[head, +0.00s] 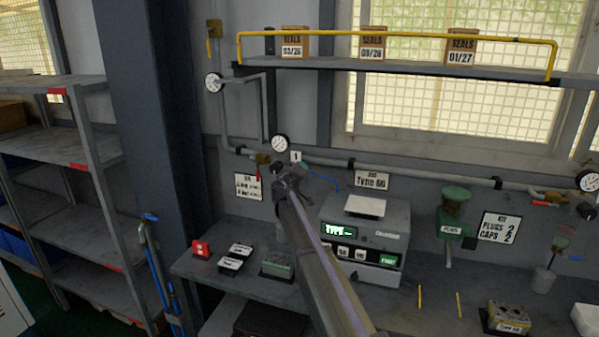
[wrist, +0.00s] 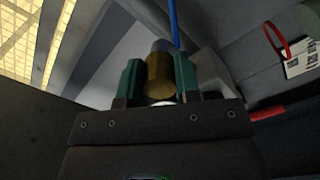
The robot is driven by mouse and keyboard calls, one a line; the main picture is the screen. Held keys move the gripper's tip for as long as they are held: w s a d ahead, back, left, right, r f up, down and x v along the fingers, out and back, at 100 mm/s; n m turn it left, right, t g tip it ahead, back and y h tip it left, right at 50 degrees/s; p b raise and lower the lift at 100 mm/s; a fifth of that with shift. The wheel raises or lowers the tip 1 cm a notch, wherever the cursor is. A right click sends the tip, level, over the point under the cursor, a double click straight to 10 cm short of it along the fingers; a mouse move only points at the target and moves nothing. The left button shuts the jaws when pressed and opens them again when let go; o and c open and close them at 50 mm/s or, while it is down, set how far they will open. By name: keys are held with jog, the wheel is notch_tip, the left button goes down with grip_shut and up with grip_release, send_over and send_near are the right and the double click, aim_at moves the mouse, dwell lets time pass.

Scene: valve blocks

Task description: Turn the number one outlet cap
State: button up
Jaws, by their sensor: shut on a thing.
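The number one outlet is marked by a small white "1" tag (head: 296,156) on the wall pipe, below a round gauge. My gripper (head: 292,174) is raised to the pipe just below this tag, at the end of my arm. In the wrist view, my gripper's green fingers (wrist: 159,80) are shut on a brass cap (wrist: 160,76), one finger on each side. A greyish end shows above the brass part, with a blue line rising behind it. In the head view my gripper hides the cap, and its turn angle cannot be told.
A gauge (head: 280,144) and a brass valve with a red handle (head: 258,174) are close on the left. Below stand a tester (head: 365,236) with a lit display and a bench with blocks and cards. A shelf (head: 400,76) with a yellow rail is above.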

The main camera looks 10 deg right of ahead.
jog(key=shift+m, duration=0.5)
jog(key=o, duration=0.9)
jog(key=v, duration=1)
jog(key=shift+s+a, duration=0.15)
jog(key=shift+s, duration=0.25)
